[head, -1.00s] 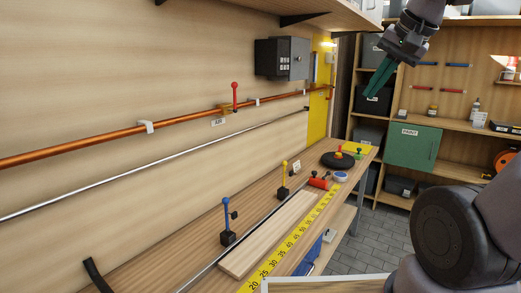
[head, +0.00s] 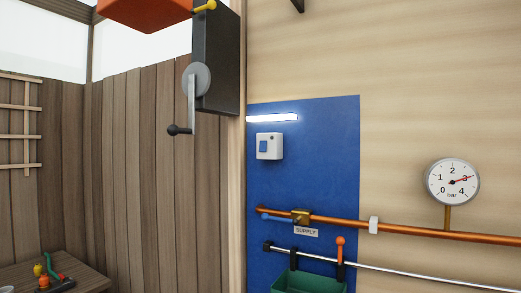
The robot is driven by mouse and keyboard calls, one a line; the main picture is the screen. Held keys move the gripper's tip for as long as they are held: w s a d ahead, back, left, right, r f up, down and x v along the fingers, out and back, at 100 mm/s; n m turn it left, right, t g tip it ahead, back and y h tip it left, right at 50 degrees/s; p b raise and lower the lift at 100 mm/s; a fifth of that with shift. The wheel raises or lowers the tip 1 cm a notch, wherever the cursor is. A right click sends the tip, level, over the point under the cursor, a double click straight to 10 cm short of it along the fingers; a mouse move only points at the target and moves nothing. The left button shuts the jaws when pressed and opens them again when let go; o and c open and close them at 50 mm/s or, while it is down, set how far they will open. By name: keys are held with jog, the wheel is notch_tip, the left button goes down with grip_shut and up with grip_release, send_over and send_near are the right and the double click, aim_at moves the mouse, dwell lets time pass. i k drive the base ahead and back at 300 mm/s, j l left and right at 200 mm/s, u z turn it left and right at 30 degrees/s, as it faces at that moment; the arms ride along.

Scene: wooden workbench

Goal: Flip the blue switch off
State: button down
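A small white switch box with a blue rocker (head: 263,147) is mounted on the blue wall panel (head: 325,150), left of the panel's middle. A lit strip lamp (head: 272,118) is fixed just above it. The rocker's exact tilt is too small to tell. My gripper is not in the current head view, and nothing of mine touches the switch.
A copper pipe (head: 400,230) with a valve labelled SUPPLY (head: 300,215) and a pressure gauge (head: 452,182) runs below. A green bin (head: 308,281) hangs under a steel rail. A dark box with a crank (head: 196,80) juts out at upper left. A small table (head: 85,281) stands lower left.

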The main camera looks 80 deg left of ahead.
aim_at(263, 144)
jog(key=k+u, duration=0.1)
jog(key=u, duration=0.7)
jog(key=k+j+u, duration=0.1)
jog(key=u, duration=1.9)
